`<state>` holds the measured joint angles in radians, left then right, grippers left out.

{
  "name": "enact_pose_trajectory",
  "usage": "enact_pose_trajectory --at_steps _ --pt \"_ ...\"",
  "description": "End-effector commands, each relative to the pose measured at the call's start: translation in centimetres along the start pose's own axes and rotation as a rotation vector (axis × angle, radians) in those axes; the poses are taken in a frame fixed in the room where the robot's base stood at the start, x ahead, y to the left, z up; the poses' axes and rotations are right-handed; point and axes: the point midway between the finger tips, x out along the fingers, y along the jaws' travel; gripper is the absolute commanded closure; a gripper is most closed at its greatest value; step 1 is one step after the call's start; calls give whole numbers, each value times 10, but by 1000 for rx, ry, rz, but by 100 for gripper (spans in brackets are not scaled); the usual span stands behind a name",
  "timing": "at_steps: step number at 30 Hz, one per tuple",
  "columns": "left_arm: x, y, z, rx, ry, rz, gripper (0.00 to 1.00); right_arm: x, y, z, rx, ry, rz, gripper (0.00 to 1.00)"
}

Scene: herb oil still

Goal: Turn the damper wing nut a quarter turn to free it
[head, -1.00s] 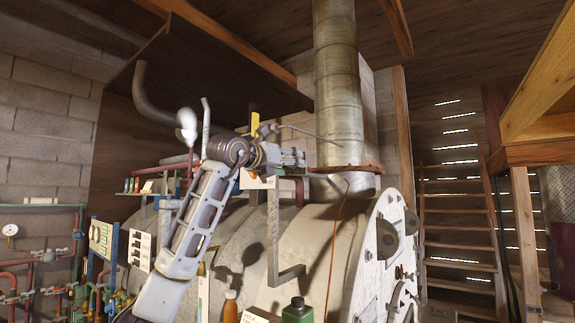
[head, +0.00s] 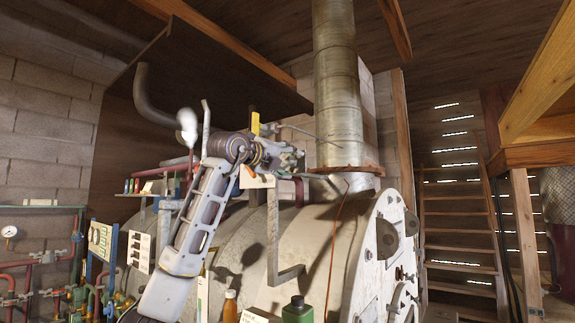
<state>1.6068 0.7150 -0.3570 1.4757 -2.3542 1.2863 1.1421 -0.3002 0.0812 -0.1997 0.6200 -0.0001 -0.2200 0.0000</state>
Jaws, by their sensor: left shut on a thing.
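My left gripper (head: 298,158) is at the upper middle of the head view, above the boiler and just left of the metal flue pipe (head: 338,90). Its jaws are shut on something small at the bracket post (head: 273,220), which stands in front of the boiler. That fits the damper wing nut, but the fingers hide it, so its angle cannot be seen. A thin grey rod (head: 308,133) runs from behind the gripper toward the flue. A yellow piece (head: 255,124) stands up behind the wrist. My right gripper is not in view.
The big pale boiler (head: 325,225) fills the space below my arm. An orange bottle (head: 230,306) and a green bottle (head: 297,310) stand in front. Pipes and a gauge (head: 9,232) are at left. A wooden stair (head: 460,230) is at right.

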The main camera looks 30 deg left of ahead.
Motion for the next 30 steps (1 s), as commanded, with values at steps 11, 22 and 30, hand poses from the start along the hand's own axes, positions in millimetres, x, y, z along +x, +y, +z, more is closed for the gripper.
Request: enact_pose_trajectory --at_steps 11,22,30 --pt "-1 1 0 -320 -1 -1 65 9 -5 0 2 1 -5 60" --pt "-1 0 1 -625 -2 -2 65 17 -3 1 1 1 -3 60" --pt "0 0 0 -786 0 -2 65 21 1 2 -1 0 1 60"
